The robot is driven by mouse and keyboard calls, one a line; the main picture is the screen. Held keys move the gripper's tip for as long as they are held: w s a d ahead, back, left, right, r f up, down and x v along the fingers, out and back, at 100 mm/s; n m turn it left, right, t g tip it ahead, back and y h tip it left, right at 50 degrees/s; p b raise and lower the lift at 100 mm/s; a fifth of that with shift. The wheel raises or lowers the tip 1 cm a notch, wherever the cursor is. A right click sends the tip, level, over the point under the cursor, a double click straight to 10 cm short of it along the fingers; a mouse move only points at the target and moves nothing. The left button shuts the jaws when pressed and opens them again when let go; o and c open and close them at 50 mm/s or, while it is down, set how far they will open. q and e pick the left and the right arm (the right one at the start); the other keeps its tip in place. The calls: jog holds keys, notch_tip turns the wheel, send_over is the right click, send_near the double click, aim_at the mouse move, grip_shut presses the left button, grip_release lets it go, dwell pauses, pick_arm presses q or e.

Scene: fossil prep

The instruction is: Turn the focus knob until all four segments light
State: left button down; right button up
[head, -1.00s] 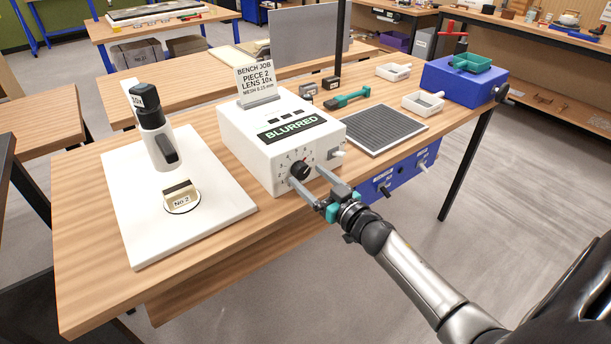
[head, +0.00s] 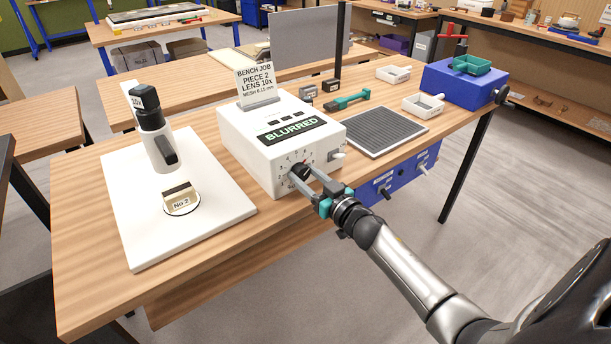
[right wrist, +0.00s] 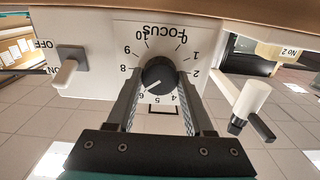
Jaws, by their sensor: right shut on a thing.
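The black focus knob (right wrist: 158,74) sits on the front of the white box (head: 250,150), inside a printed number dial. Its pale pointer mark points near 6 in the right wrist view. My right gripper (right wrist: 160,84) is shut on the knob, one finger on each side; the knob also shows in the head view (head: 296,172). The box's display (head: 292,132) reads "BLURRED" in green. Several small segments (head: 286,118) above it look dark. My left gripper is not in view.
An ON/OFF switch (right wrist: 67,72) is beside the dial. A microscope (head: 156,135) stands on a white base (head: 130,215) with piece No 2 (head: 181,199). A job card (head: 255,82) stands on the box. A grey mat (head: 380,130) lies to the right.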

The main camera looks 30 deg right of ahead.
grip_shut()
jog(key=n, duration=0.3)
jog(key=shift+n, duration=0.4)
jog(key=n, duration=0.4)
jog(key=shift+a+f+n, duration=0.1)
jog(key=shift+n, duration=0.2)
jog(key=n, duration=0.3)
jog(key=shift+n, duration=0.3)
jog(key=shift+n+b, duration=0.4)
jog(key=shift+n, duration=1.5)
